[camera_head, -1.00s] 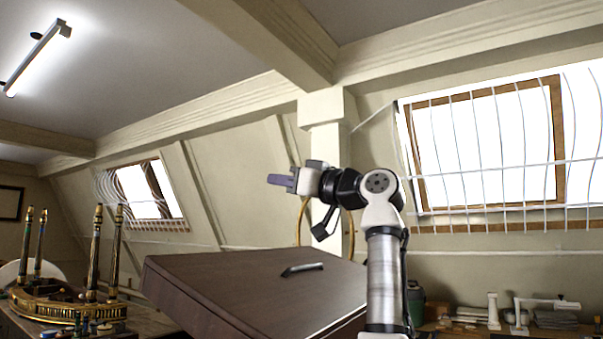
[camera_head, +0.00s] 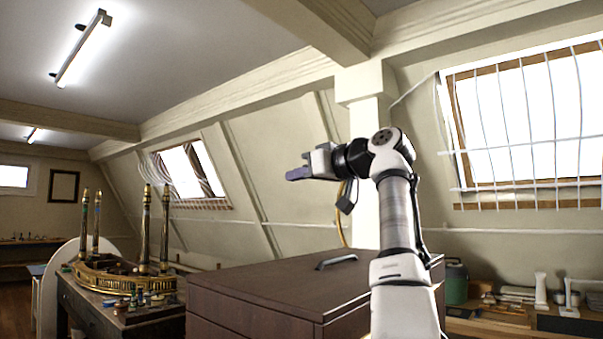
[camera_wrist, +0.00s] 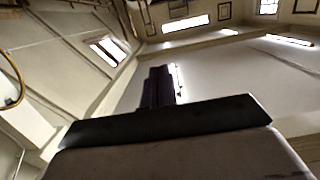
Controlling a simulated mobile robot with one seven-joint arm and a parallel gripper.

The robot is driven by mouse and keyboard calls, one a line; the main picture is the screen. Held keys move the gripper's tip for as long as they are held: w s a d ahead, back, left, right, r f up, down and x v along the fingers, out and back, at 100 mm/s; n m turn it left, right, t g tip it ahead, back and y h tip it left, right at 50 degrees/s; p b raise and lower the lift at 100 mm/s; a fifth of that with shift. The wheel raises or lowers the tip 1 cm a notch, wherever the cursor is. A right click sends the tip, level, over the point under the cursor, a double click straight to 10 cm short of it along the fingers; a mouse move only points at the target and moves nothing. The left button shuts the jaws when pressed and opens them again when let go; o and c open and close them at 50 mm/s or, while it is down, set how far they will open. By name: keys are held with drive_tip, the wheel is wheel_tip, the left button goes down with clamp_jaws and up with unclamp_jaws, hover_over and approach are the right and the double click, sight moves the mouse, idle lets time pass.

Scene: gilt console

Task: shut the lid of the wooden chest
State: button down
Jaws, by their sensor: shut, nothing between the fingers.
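The dark brown wooden chest (camera_head: 250,325) stands low in the middle of the head view, cut off by the bottom edge. Its lid (camera_head: 265,285) lies flat and level on the body, with a thin dark seam along the left side. A dark handle (camera_head: 337,261) sits on the lid's top. My gripper (camera_head: 298,173) is raised in the air above the chest, pointing left and clear of the lid. Its purple fingers are together and empty. They also show as dark fingers in the wrist view (camera_wrist: 160,86), pointing toward the ceiling; the chest is not seen there.
A gilt console piece with tall columns (camera_head: 110,275) stands on a wooden table to the left. A green canister (camera_head: 455,283) and a bench with small items are at the right. A sloped wall with windows (camera_head: 530,120) closes the back.

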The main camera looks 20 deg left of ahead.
idle(0.4)
drive_tip(key=b+v, duration=0.1)
drive_tip(key=v, duration=1.3)
drive_tip(key=shift+b, duration=0.35)
drive_tip(key=shift+a+f, duration=0.1)
